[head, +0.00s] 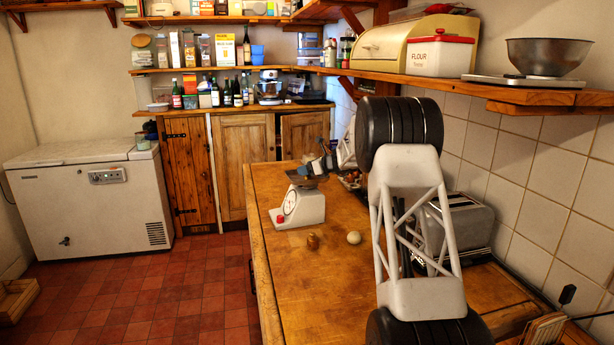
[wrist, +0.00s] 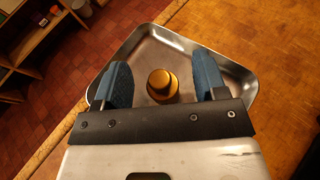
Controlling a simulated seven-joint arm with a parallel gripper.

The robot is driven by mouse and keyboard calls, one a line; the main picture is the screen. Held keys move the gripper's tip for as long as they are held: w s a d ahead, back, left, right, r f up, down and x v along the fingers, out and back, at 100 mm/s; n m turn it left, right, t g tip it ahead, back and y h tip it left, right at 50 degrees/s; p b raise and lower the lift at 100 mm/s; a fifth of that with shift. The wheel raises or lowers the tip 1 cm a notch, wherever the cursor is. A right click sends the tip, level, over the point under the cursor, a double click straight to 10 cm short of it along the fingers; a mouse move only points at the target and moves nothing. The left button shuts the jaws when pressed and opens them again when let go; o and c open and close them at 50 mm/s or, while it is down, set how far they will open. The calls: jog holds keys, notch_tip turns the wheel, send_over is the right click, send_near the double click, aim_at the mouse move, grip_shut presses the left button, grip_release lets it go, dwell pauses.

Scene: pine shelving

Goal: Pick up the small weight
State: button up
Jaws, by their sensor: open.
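The small weight is a round brass piece (wrist: 161,84) standing in a shiny metal pan (wrist: 228,72) in the wrist view. My gripper (wrist: 157,84) is open, with one blue finger on each side of the weight. A gap shows between each finger and the weight, and I cannot tell the height of the fingertips over the pan. In the head view my gripper (head: 318,167) is at the pan on top of the white kitchen scale (head: 302,207). The weight cannot be made out there.
A small brown-gold object (head: 313,242) and a pale egg-like object (head: 354,237) lie on the wooden worktop (head: 290,300) in front of the scale. A toaster (head: 468,222) stands by the tiled wall. A shelf overhangs at right.

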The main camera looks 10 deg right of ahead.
jog(key=shift+x, duration=0.95)
jog(key=shift+r, duration=0.1)
jog(key=c, duration=1.1)
jog(key=shift+r, duration=0.1)
jog(key=shift+c, duration=0.2)
jog(key=shift+r, duration=1.55)
jog(key=shift+s+r, duration=0.15)
jog(key=shift+s, duration=0.05)
jog(key=s+a+r, duration=0.1)
jog(key=s, duration=1.4)
jog(key=shift+s+a+r, duration=0.15)
jog(key=shift+s+r, duration=0.05)
jog(key=shift+s, duration=0.1)
